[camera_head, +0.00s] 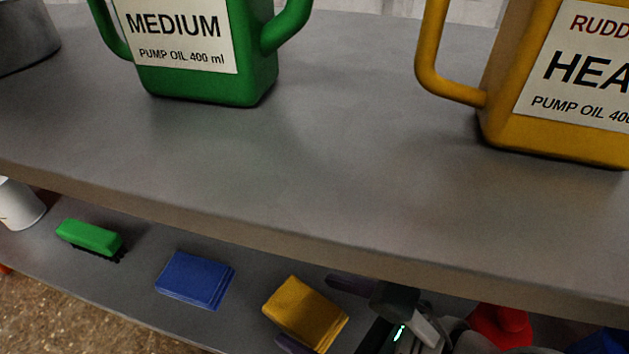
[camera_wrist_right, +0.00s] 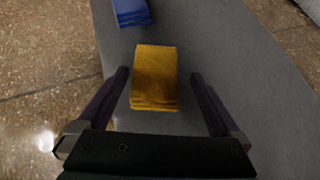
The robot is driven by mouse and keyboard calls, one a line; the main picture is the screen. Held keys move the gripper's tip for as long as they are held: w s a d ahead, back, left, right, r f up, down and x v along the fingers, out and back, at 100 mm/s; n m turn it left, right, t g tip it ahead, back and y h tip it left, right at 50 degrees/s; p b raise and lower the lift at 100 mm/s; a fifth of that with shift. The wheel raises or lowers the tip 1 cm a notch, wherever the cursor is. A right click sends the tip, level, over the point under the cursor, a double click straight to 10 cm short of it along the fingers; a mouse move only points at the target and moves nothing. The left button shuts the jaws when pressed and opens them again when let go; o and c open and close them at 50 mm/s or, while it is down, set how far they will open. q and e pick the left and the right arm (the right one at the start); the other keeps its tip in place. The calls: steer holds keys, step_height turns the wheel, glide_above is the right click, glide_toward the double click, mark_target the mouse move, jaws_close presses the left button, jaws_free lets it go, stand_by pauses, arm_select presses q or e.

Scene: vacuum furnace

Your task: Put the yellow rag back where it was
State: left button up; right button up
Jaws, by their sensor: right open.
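The yellow rag (camera_head: 304,309) is a folded block lying on the lower shelf, right of the blue rag. In the right wrist view the yellow rag (camera_wrist_right: 155,78) lies between the two fingers, with a gap on each side. My right gripper (camera_head: 318,311) is open around the rag, one finger behind it and one in front. The right gripper's fingers (camera_wrist_right: 163,95) also show in the wrist view. My left gripper is not in view.
The blue rag (camera_head: 195,279) and a green brush (camera_head: 90,238) lie to the left on the lower shelf. The upper shelf (camera_head: 270,160) overhangs it, bearing a green jug (camera_head: 205,85) and a yellow jug (camera_head: 560,135). A red object (camera_head: 500,325) is right of the gripper.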

steer(key=shift+s+r, duration=0.1)
steer(key=shift+r, duration=0.2)
steer(key=p+v, duration=0.4)
steer(key=v, duration=0.3)
steer(key=shift+s+d, duration=0.15)
